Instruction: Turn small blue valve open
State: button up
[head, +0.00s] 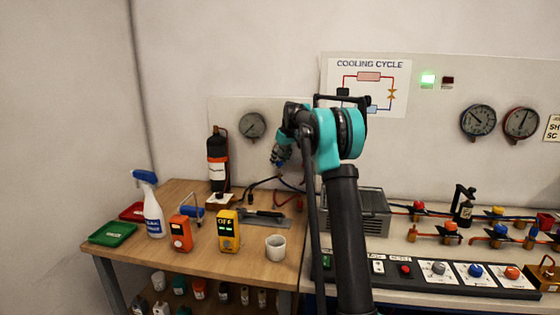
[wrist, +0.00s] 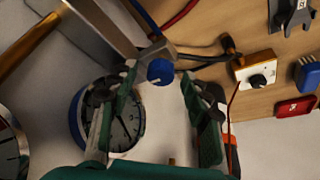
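A small round blue valve knob (wrist: 160,71) shows in the upper middle of the wrist view, on a grey metal fitting. My gripper (wrist: 159,78) is open, with one finger on each side of the knob in that view. I cannot tell whether either finger touches it. In the head view my gripper (head: 280,155) is near the wall panel, right of the round gauge (head: 252,126). The valve there is mostly hidden by my gripper and arm.
A gauge with a blue rim (wrist: 118,118) sits behind my left finger in the wrist view. Below in the head view, the wooden table (head: 180,258) holds a black bottle (head: 218,160), cables and a yellow meter (head: 228,232). A valve bench stands at right.

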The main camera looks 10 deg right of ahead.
jog(key=shift+r, duration=0.1)
jog(key=v, duration=1.1)
jog(key=shift+s+r, duration=0.2)
jog(key=shift+r, duration=0.2)
